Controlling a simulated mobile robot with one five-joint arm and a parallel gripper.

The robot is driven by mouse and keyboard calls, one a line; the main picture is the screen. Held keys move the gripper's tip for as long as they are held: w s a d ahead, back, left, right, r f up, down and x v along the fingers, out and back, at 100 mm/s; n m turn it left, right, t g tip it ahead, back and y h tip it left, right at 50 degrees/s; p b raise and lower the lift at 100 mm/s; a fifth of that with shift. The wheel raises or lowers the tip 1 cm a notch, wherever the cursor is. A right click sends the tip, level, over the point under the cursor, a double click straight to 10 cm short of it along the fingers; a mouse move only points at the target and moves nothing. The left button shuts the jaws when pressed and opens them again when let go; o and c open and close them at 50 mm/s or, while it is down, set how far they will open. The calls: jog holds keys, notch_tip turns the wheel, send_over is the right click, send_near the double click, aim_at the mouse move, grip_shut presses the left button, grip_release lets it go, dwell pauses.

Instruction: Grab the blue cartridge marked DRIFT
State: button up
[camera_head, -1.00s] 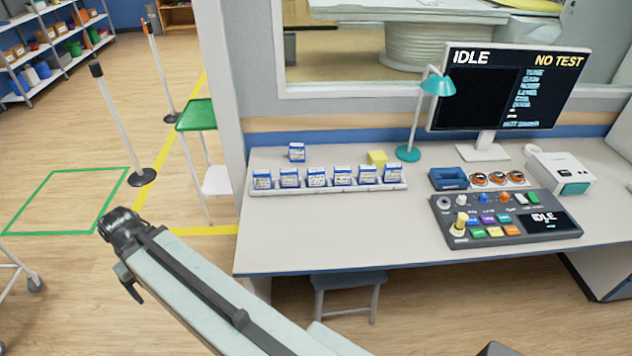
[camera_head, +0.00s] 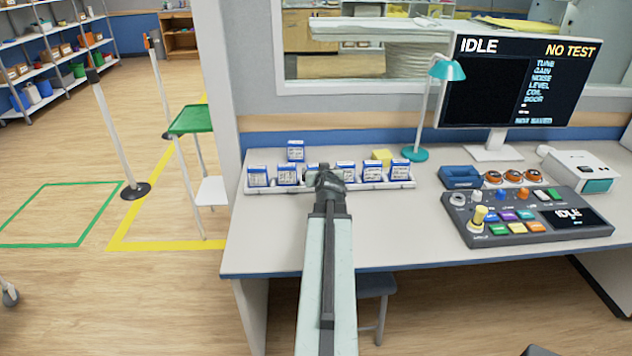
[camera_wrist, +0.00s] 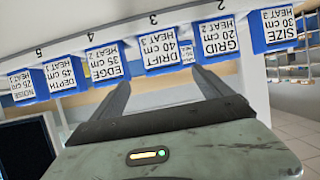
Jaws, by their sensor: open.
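The blue cartridge marked DRIFT (camera_wrist: 168,57) has a white label and shows upside down in the wrist view, in the rack's slot 3. In the head view it is third from the left and mostly hidden behind my gripper (camera_head: 325,176). In the wrist view the fingers of my gripper (camera_wrist: 161,77) are apart and empty. They point toward the row, with DRIFT in the gap between their tips as seen from here. I cannot tell whether they touch it. The white rack (camera_head: 270,188) holds the cartridges in a row on the desk.
Cartridges EDGE (camera_wrist: 104,63) and GRID (camera_wrist: 217,40) flank DRIFT closely. A teal lamp (camera_head: 416,154) and control panel (camera_head: 525,215) are right.

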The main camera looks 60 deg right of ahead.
aim_at(317, 167)
jog(key=b+x, duration=0.2)
jog(key=x, duration=0.5)
jog(key=shift+w+f, duration=0.15)
jog(key=shift+w, duration=0.15)
jog(key=shift+a, duration=0.15)
jog(key=shift+c, duration=0.9)
jog(key=c, duration=1.3)
jog(key=shift+c, duration=0.2)
